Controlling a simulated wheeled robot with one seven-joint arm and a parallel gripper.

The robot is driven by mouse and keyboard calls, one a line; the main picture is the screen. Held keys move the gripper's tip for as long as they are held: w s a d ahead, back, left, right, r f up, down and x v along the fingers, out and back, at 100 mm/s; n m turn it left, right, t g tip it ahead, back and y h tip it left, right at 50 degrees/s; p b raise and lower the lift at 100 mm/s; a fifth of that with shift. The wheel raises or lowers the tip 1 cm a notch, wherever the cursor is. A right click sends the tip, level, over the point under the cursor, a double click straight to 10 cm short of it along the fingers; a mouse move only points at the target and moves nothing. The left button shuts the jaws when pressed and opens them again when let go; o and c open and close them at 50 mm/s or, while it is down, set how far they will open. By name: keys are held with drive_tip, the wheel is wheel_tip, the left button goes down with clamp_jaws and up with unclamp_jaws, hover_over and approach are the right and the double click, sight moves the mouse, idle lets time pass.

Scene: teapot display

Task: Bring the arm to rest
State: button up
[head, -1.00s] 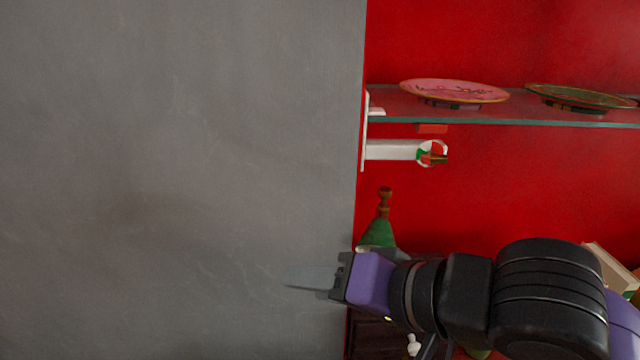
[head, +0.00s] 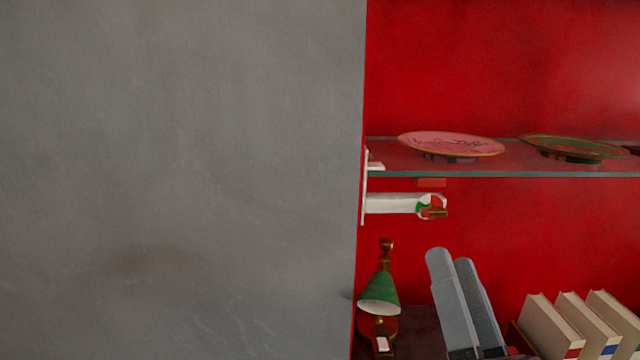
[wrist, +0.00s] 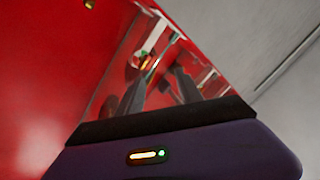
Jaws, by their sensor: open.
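My gripper (head: 458,258) rises from the bottom edge of the head view, right of centre, with its two long grey fingers pointing up. The fingers stand side by side with a gap, and nothing is between them. In the wrist view its fingers (wrist: 160,80) also show apart and empty, in front of the blurred red wall. The rest of my arm is below the head picture and hidden. In the head view the fingers appear between the green lamp and the books, below the glass shelf.
A grey wall (head: 180,180) fills the left. On the red wall (head: 500,60), a glass shelf (head: 480,172) holds a pink plate (head: 450,144) and a green plate (head: 575,147). A white bracket (head: 390,204) is below. A green lamp (head: 380,290) and several books (head: 550,325) stand lower.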

drive_tip(key=s+d+f+n+g+h, duration=0.1)
drive_tip(key=s+d+f+g+h, duration=0.15)
drive_tip(key=s+f, duration=0.45)
drive_tip(key=s+d+f+g+h, duration=0.1)
drive_tip(key=s+d+f+h, duration=0.3)
drive_tip(key=f, duration=0.6)
drive_tip(key=s+f+n+g+y, duration=0.2)
drive_tip(key=s+f, duration=0.4)
drive_tip(key=s, duration=0.3)
drive_tip(key=s+a+f+n+g+y, duration=0.1)
drive_tip(key=s+f+n+g+y, duration=0.1)
drive_tip(key=s+f, duration=0.5)
drive_tip(key=s+n+g, duration=0.1)
drive_tip(key=s+g, duration=0.1)
drive_tip(key=shift+s+n, duration=0.3)
drive_tip(key=shift+s, duration=0.05)
drive_tip(key=shift+c, duration=0.7)
drive_tip(key=shift+s, duration=0.1)
